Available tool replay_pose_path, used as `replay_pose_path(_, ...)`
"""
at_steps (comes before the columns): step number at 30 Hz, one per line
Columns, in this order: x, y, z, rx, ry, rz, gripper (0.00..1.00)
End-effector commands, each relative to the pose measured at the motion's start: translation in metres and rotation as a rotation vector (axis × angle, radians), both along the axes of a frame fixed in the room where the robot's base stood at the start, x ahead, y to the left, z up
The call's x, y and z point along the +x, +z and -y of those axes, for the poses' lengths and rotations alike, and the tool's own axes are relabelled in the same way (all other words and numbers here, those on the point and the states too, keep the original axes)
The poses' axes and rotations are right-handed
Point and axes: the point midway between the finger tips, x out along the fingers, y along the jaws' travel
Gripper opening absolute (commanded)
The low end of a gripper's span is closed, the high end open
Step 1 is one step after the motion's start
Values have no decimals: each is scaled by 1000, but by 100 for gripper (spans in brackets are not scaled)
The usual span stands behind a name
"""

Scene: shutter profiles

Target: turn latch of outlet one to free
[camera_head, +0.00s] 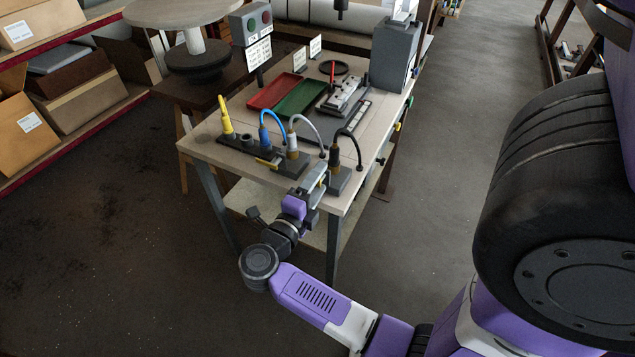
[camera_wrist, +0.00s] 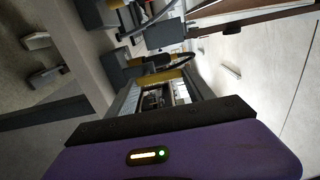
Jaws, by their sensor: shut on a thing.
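A row of outlets with upright cable plugs stands along the near edge of the table. The black plug (camera_head: 334,155) is in the rightmost outlet block (camera_head: 339,180). My gripper (camera_head: 321,178) is at the left side of that block, shut on a small yellow latch, mostly hidden by the fingers. In the wrist view my gripper (camera_wrist: 155,97) reaches the yellow latch (camera_wrist: 164,76) beside the black cable. Another yellow latch (camera_head: 268,162) sticks out in front of the grey plug (camera_head: 292,147). I cannot read which outlet is number one.
A blue plug (camera_head: 264,136) and a yellow plug (camera_head: 226,118) stand further left. A red tray (camera_head: 273,92) and a green tray (camera_head: 301,98) lie behind. A grey box (camera_head: 394,55) stands at the back right.

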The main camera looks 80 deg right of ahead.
Motion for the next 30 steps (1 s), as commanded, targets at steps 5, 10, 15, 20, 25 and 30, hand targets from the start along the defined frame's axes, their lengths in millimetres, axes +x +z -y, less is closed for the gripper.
replay_pose_path(5, 0, -1, -1, 3, 0, 1, 20)
replay_pose_path(10, 0, -1, -1, 2, -1, 0, 83)
replay_pose_path(15, 0, -1, 0, 2, 0, 0, 83)
replay_pose_path(20, 1, -1, -2, 1, 0, 0, 83)
replay_pose_path(25, 6, -2, -20, 2, 3, 0, 83)
replay_pose_path(30, 12, -2, -48, 1, 4, 0, 83)
